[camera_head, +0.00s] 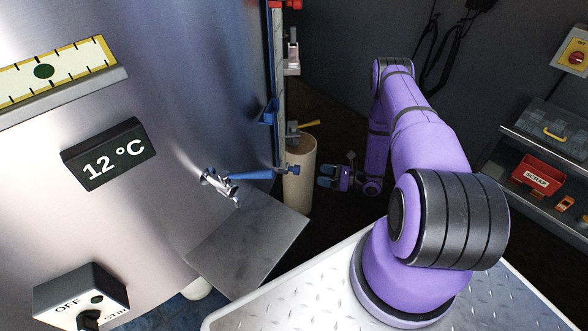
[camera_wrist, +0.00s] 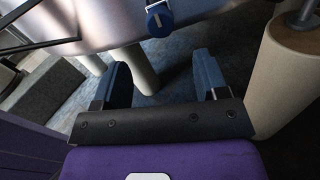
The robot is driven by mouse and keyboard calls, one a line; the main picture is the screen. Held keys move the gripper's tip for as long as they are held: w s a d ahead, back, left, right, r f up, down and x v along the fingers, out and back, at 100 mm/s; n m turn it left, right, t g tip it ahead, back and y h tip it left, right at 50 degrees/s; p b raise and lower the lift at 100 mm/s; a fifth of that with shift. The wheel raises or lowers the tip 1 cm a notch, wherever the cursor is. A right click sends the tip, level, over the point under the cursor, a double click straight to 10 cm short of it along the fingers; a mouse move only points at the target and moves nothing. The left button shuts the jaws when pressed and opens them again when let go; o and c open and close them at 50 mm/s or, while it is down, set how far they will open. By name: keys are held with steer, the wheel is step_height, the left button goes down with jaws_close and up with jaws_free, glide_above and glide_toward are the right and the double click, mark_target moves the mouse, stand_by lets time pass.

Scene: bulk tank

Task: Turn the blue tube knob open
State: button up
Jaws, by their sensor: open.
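A small blue knob (camera_head: 295,169) sits at the foot of the vertical tube on the tank's side. In the wrist view, a round blue knob (camera_wrist: 158,20) with a pale bar across its face shows at the top centre, beyond my fingertips. My gripper (camera_head: 327,176) is to the right of the knob in the head view, apart from it. In the wrist view, my gripper (camera_wrist: 162,72) has its two blue fingers spread wide with nothing between them.
A beige cylinder (camera_head: 299,188) stands close to the knob and gripper; it also shows at right in the wrist view (camera_wrist: 288,85). A steel tap with a blue lever (camera_head: 250,175) projects from the tank above a sloped metal plate (camera_head: 250,245). A yellow handle (camera_head: 305,126) is above the knob.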

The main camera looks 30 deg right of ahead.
mark_target(297, 170)
steer(key=x, duration=1)
steer(key=shift+w+a+f, duration=0.1)
steer(key=shift+w+a, duration=0.15)
steer(key=c, duration=0.9)
